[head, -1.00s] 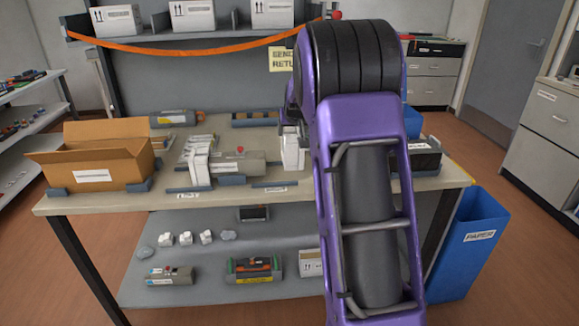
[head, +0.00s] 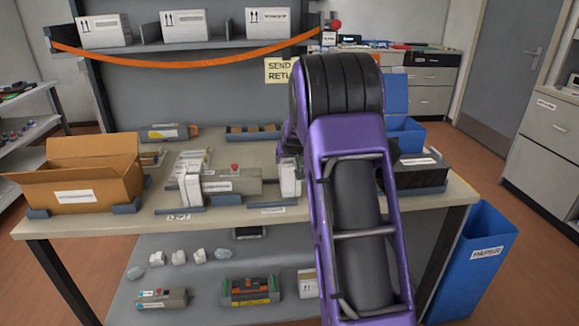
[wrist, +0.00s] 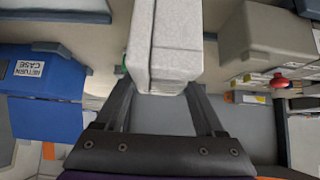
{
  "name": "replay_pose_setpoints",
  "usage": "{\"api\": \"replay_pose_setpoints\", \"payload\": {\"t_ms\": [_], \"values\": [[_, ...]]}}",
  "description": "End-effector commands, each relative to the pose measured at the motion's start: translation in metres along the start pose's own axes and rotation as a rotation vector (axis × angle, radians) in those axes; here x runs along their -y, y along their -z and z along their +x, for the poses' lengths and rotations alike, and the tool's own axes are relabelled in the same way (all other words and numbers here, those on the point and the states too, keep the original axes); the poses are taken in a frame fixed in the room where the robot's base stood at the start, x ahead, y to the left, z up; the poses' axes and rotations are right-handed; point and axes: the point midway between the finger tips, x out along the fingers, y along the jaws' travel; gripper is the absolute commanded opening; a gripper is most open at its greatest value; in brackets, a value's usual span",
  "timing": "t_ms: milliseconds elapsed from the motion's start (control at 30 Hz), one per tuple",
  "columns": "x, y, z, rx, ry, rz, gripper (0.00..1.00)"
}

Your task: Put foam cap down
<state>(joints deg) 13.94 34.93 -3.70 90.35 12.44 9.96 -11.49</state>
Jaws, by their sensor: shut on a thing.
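A white foam cap (head: 290,179) is held upright at the right end of the grey toner cartridge (head: 232,182), with a small gap between them. In the wrist view the cap (wrist: 165,45) sits between both fingers of my gripper (wrist: 160,97), which is shut on it. I cannot tell whether its lower end touches the bench. In the head view my purple arm hides most of the gripper. A second white foam cap (head: 189,186) stands at the cartridge's left end.
An open cardboard box (head: 95,178) stands at the left of the workbench (head: 150,221). A blue box (head: 406,132) and a black tray (head: 422,176) are at the right. A blue paper bin (head: 478,265) stands beside the bench. Low grey rails lie along the front.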

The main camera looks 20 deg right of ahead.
Motion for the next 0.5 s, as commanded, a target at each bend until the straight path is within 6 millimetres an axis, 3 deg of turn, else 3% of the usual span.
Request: {"api": "replay_pose_setpoints", "payload": {"t_ms": [100,467,500], "values": [[-0.0011,-0.012,0.0116,0.001,-0.001,0.002,0.0],[-0.0005,-0.0149,0.0148,0.0,-0.001,0.001,0.0],[-0.0005,-0.0133,0.0132,0.0,-0.001,0.001,0.78]]}}
